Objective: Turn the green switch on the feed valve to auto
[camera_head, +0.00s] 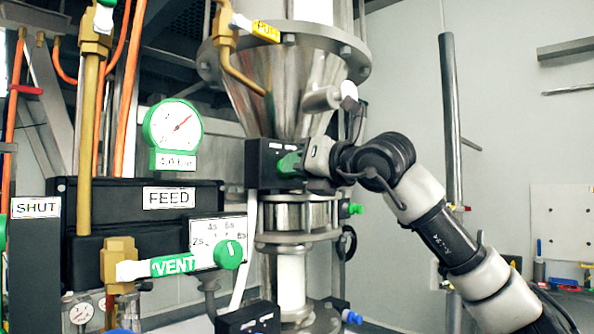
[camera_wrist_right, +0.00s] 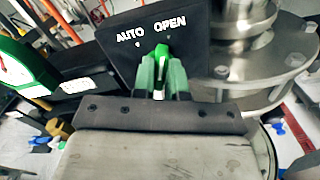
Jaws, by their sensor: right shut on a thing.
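The black feed valve box (camera_head: 262,158) sits below the steel cone in the head view. In the right wrist view its face (camera_wrist_right: 190,45) carries the words AUTO on the left and OPEN on the right. The green switch (camera_wrist_right: 162,50) stands under these words, its top nearer the OPEN mark than the AUTO mark. My right gripper (camera_head: 294,163) is at the box face from the right. In the right wrist view its green-tipped fingers (camera_wrist_right: 161,76) are shut on the switch, one on each side, hiding its lower part. My left gripper is not in view.
A black FEED box (camera_head: 110,193), a green-rimmed gauge (camera_head: 173,127) and a dial with a green knob (camera_head: 229,254) stand left of the valve. A yellow-tagged pipe (camera_head: 240,70) hangs above. Steel flanges (camera_wrist_right: 255,75) lie close right of the box in the wrist view.

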